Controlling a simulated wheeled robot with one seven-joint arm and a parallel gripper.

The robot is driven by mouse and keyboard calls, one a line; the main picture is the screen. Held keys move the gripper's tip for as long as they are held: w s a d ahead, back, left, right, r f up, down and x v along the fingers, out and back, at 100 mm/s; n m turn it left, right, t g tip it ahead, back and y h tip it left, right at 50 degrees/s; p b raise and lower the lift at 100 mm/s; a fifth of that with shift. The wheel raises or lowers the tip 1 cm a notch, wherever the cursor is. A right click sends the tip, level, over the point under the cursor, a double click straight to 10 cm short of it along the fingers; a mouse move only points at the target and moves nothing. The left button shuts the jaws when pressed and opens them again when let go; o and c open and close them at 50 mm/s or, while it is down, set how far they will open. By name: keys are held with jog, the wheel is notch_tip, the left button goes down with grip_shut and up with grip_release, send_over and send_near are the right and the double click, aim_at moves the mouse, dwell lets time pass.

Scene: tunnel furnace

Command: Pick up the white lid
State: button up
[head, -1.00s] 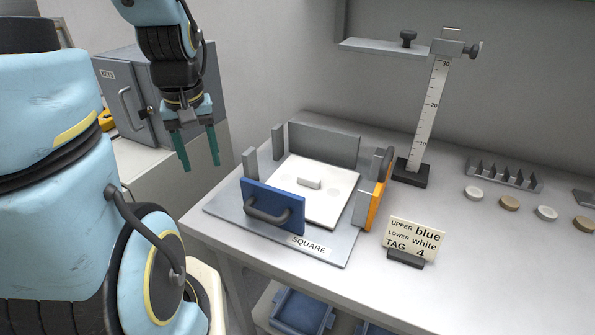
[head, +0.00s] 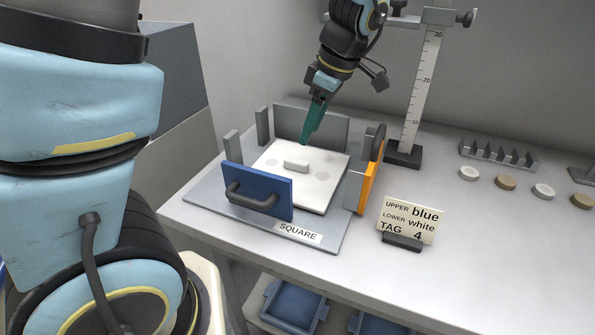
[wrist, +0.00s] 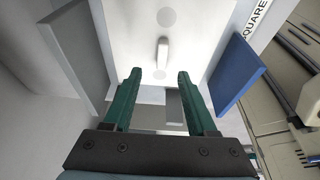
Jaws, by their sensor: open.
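The white lid (head: 318,188) is a flat square plate with a small raised bar handle (head: 296,165) at its middle and faint round marks. It lies inside the fixture marked SQUARE on the table. In the wrist view the lid (wrist: 200,25) fills the top middle, with its handle (wrist: 163,54) just ahead of the fingertips. My gripper (head: 305,141) has green fingers pointing down, above the lid's far side. In the wrist view my gripper (wrist: 158,76) is open, with nothing between its fingers. The fingers appear apart from the handle.
A blue panel with a handle (head: 270,192) stands at the fixture's front, an orange panel (head: 371,180) at its right, grey walls (head: 320,125) behind. A ruler stand (head: 417,95) and a tag sign (head: 408,219) stand to the right. The table's front right is clear.

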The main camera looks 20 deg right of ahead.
aim_at(297, 161)
jog(key=x, duration=0.3)
jog(key=shift+f, duration=0.1)
jog(key=shift+a+p+x, duration=0.1)
jog(key=shift+p+x, duration=0.45)
jog(key=shift+x, duration=0.85)
jog(key=shift+a+p+x, duration=0.15)
jog(key=shift+p+x, duration=0.35)
jog(key=shift+x, duration=0.9)
jog(key=shift+c, duration=0.2)
grip_shut()
